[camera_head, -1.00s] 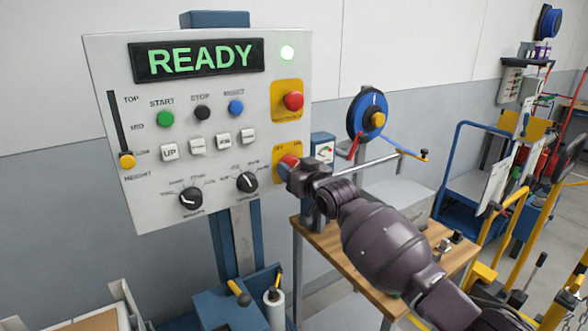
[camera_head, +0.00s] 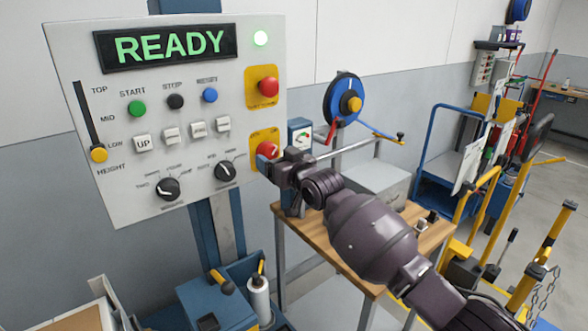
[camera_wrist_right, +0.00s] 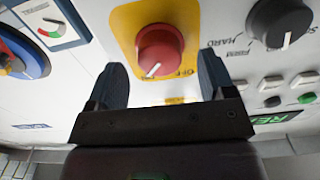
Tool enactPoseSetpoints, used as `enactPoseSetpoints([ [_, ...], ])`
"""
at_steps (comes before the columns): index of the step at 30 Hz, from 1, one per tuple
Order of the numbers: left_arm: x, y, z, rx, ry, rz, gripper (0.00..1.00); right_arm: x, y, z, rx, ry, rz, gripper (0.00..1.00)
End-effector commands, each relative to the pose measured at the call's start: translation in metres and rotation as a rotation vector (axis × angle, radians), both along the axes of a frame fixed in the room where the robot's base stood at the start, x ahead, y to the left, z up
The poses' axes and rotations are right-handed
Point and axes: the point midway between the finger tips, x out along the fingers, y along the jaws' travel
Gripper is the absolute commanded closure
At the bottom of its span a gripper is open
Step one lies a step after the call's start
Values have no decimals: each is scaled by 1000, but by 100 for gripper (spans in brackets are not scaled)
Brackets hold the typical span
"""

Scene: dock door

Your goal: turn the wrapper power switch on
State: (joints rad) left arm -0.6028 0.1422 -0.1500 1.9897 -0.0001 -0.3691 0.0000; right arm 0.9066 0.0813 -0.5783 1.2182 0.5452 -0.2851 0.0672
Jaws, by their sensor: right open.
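The wrapper power switch is a red rotary knob (camera_head: 267,149) on a yellow plate at the lower right of the control panel (camera_head: 120,207). In the right wrist view the red knob (camera_wrist_right: 160,50) has a white mark pointing to small lettering left of the word OFF. My right gripper (camera_head: 273,169) is just below and right of the knob in the head view. In the right wrist view the open fingers (camera_wrist_right: 161,82) stand apart to either side of the knob's lower part, with no visible grip on it. The left gripper is not in view.
A red emergency button (camera_head: 268,87) sits above the switch. A wooden-topped table (camera_head: 323,239) with a blue strap reel (camera_head: 343,100) stands to the right.

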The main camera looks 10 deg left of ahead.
Motion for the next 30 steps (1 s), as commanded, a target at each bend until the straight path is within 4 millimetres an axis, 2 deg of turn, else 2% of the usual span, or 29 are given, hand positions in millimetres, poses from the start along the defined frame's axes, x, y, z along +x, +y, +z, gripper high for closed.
enactPoseSetpoints([
  [15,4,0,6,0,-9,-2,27,-48,-50,0,1,-1,-2,24],
  [21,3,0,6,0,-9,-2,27,-58,-59,0,1,1,-1,24],
  [30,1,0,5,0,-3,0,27,-59,-61,0,0,0,-1,24],
])
